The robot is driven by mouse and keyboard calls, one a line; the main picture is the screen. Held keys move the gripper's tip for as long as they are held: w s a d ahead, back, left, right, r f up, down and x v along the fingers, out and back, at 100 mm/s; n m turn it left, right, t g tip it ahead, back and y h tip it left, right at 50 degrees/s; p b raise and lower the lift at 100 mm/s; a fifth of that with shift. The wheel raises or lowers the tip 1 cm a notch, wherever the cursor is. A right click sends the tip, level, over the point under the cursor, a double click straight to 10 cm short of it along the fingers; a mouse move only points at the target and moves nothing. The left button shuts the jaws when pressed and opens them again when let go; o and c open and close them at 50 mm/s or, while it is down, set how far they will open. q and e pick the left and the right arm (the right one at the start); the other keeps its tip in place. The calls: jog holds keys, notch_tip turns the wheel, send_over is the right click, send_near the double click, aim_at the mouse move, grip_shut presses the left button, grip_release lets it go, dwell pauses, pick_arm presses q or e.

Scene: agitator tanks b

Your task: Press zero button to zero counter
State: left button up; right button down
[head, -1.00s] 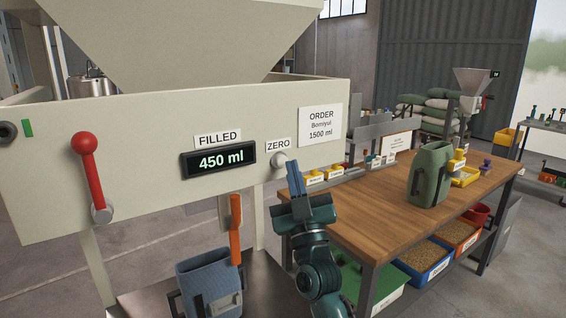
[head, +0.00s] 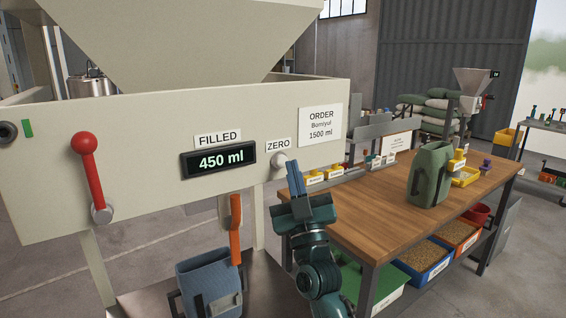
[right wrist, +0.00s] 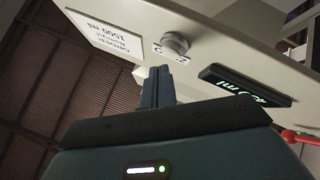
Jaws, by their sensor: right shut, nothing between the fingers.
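The zero button (head: 279,165) is a round pale knob on the front of the cream panel, under the ZERO label (head: 278,145). The counter display (head: 219,160) to its left reads 450 ml. My right gripper (head: 297,178) is shut and empty, its blue fingers pointing up just right of and below the button in the head view. My left gripper is not in view.
A lever with a red knob (head: 86,142) is on the panel's left. A blue-grey jug (head: 207,285) stands below the panel, near an orange handle (head: 236,232). A wooden workbench (head: 375,215) with a green container (head: 430,175) is at right.

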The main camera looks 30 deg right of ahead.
jog(key=shift+w, duration=0.1)
jog(key=shift+w, duration=0.3)
jog(key=shift+w+a, duration=0.1)
jog(key=shift+w, duration=0.35)
dwell(0.8)
jog(key=shift+s, duration=0.15)
jog(key=shift+s+p, duration=0.4)
jog(key=shift+s, duration=0.35)
jog(key=s, duration=0.1)
jog(key=s+p, duration=0.1)
jog(key=s, duration=0.3)
jog(key=shift+d, duration=0.3)
